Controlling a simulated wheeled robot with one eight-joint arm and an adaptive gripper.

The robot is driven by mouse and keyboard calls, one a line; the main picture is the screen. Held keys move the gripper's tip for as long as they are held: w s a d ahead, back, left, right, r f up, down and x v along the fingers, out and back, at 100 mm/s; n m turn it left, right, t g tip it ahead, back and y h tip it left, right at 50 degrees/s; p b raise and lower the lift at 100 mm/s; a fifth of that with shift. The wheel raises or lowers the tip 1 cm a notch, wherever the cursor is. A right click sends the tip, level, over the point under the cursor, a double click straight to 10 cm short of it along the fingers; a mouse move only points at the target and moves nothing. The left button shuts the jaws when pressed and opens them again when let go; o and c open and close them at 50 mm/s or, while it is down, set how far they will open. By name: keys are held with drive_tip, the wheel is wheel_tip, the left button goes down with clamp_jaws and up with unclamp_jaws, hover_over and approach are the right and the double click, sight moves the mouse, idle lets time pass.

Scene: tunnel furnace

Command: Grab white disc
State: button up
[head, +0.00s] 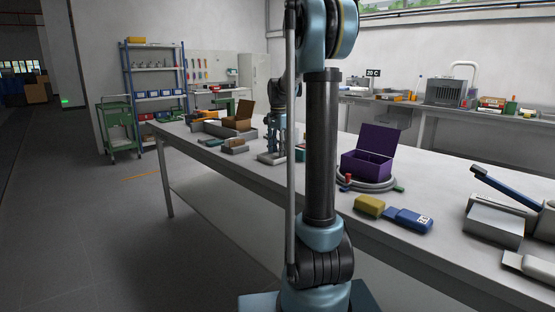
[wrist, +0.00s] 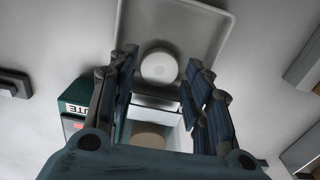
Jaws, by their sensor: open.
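In the wrist view a round white disc (wrist: 159,68) lies on a pale grey tray (wrist: 222,50) with a raised rim. My gripper (wrist: 160,76) is open, its two dark blue fingers spread to the left and right of the disc. The disc shows in the gap between them, and I see no grip on it. How far the fingertips are above the tray is hard to tell. In the head view my gripper (head: 270,141) points down over the workbench, partly hidden behind my arm column. I cannot make out the disc there.
A green box (wrist: 76,108) with partly hidden lettering and a white open container (wrist: 176,137) sit close to my gripper. On the workbench (head: 225,160) an open purple box (head: 366,165), a yellow block (head: 369,206) and a blue block (head: 408,219) stand to the right.

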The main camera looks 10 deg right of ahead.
drive_tip(key=shift+f, duration=0.65)
drive_tip(key=c, duration=0.8)
